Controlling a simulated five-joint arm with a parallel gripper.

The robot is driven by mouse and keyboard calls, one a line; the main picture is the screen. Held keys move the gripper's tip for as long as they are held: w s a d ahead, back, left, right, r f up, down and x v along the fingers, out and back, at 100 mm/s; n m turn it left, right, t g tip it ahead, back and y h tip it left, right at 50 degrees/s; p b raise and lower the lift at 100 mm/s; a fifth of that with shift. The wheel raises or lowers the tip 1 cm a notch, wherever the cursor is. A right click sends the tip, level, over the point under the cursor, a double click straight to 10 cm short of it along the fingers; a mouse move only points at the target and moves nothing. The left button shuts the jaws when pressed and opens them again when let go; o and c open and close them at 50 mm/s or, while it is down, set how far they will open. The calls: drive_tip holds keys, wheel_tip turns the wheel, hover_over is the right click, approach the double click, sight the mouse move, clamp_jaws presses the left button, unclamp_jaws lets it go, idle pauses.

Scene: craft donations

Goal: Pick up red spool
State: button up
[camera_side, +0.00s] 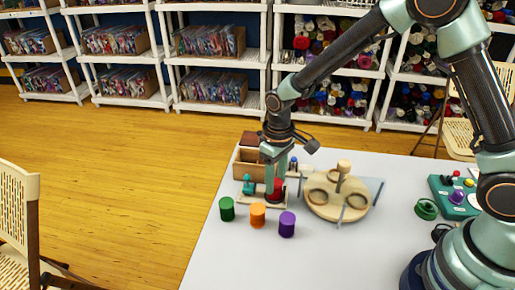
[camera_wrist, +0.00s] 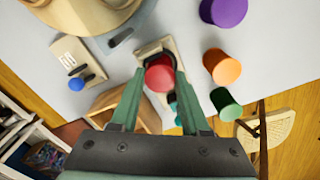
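The red spool (camera_side: 274,196) is at the lower end of my gripper (camera_side: 272,182) in the side view, over a small base among the craft items. In the wrist view the red spool (camera_wrist: 159,74) sits between the two green fingers of my gripper (camera_wrist: 160,78), above a pale wooden block (camera_wrist: 148,48). The fingers flank it closely on the left and right. Whether both press on it or a thin gap is left cannot be made out. The spool's underside is hidden.
Green (camera_side: 227,209), orange (camera_side: 258,215) and purple (camera_side: 287,224) cylinders stand in front. A round wooden stand (camera_side: 325,207) is close on the right and a wooden box (camera_side: 243,170) behind left. A green board (camera_side: 455,196) is at far right. The front table (camera_side: 330,262) is clear.

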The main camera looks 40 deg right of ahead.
sight(276, 182)
drive_tip(key=shift+c, duration=0.4)
drive_tip(key=shift+r, duration=3.75)
